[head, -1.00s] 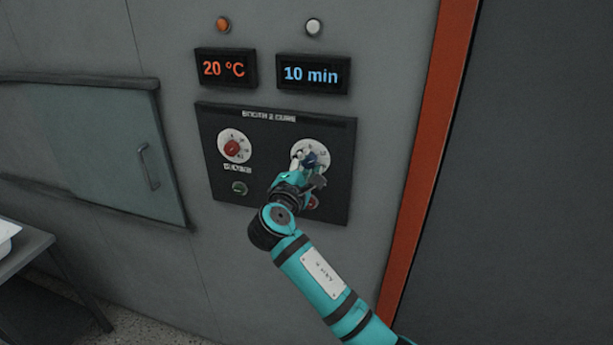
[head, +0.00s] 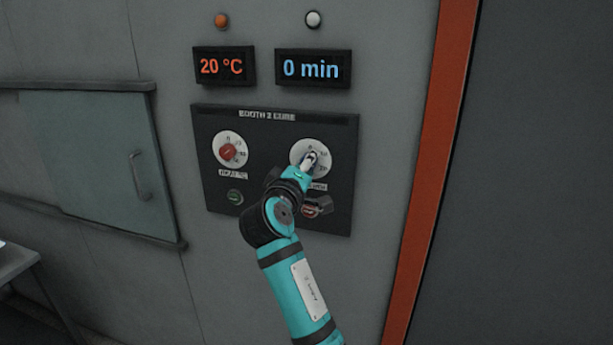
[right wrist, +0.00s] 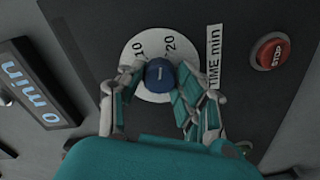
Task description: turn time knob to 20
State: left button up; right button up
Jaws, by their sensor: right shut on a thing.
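The time knob is a blue round knob (right wrist: 160,76) on a white dial (right wrist: 133,55) marked 10 and 20, beside a "TIME min" label (right wrist: 215,57) in the right wrist view. In the head view the white dial (head: 301,150) is partly covered by my right gripper (head: 308,166). In the right wrist view my right gripper (right wrist: 158,92) has one finger on each side of the knob and is shut on it. The time display (head: 313,69) reads 0 min. The knob's small white mark is too small to read surely. My left gripper is not in view.
A red knob (head: 228,152) on another dial sits left on the same dark panel (head: 262,190), with a green button (head: 235,197) below it. A red stop button (right wrist: 270,52) is close to the time dial. The temperature display (head: 224,67) reads 20 °C. An orange frame (head: 432,165) stands right.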

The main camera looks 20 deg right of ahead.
aim_at(311, 117)
jog(key=shift+f+m+b, duration=0.25)
jog(key=shift+m+b, duration=0.15)
jog(key=shift+m, duration=0.1)
jog(key=o, duration=1.1)
jog(key=shift+r, duration=0.1)
jog(key=shift+o, duration=0.2)
jog(key=r, duration=0.8)
jog(key=shift+w+a+r, duration=0.15)
jog(key=shift+w+a, duration=0.05)
jog(key=shift+w, duration=0.1)
jog(key=shift+s+d+r, duration=0.2)
jog(key=shift+s+r, duration=0.15)
jog(key=shift+r, duration=0.2)
jog(key=shift+s+d+r, duration=0.2)
jog(key=shift+s+r, duration=0.1)
jog(key=shift+r, duration=0.2)
jog(key=shift+w+a+f, duration=0.2)
jog(key=shift+w, duration=0.2)
